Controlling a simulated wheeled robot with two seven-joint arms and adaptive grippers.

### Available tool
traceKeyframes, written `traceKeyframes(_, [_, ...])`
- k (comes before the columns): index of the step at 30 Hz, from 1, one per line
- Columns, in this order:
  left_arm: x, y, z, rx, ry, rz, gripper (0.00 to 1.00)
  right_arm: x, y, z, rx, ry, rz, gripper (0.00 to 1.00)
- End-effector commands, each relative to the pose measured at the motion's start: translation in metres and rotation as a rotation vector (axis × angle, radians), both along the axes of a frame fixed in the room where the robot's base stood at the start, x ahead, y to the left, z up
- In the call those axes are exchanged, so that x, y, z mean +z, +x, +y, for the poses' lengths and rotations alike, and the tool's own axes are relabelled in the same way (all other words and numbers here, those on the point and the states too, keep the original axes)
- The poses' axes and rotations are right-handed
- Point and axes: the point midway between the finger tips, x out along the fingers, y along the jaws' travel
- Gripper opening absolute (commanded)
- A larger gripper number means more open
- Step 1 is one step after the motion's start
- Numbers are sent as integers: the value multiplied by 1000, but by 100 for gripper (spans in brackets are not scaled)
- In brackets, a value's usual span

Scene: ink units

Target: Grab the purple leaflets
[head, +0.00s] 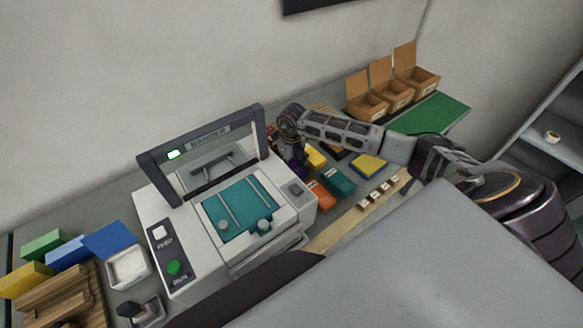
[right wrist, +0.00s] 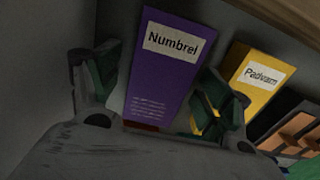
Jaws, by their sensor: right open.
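The purple leaflets (right wrist: 158,70), with a white label reading "Numbrel", fill the middle of the right wrist view. In the head view only a small dark purple part (head: 297,171) shows below my right gripper (head: 294,156). In the right wrist view my right gripper (right wrist: 158,98) is open, with one finger on each side of the purple leaflets' near end. I cannot tell whether the fingers touch them. My left gripper is not in view.
Orange (head: 322,194) and teal (head: 339,181) stacks lie nearer the front. A banding machine (head: 165,225) stands to the left; open cardboard boxes (head: 370,108) stand at the back right.

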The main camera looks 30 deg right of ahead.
Motion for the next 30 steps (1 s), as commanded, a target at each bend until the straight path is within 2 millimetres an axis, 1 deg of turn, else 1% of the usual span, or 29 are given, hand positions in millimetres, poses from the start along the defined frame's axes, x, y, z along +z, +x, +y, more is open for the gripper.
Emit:
traceKeyframes(3, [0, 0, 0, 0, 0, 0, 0, 0, 0, 0, 0, 0, 0, 79])
traceKeyframes(15, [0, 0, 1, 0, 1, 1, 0, 0, 0, 0, 0, 0, 0, 27])
traceKeyframes(25, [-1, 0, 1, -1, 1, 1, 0, 3, 1, 0, -1, 0, -1, 26])
traceKeyframes(30, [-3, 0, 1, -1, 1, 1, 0, 13, 1, 0, -1, 0, -3, 26])
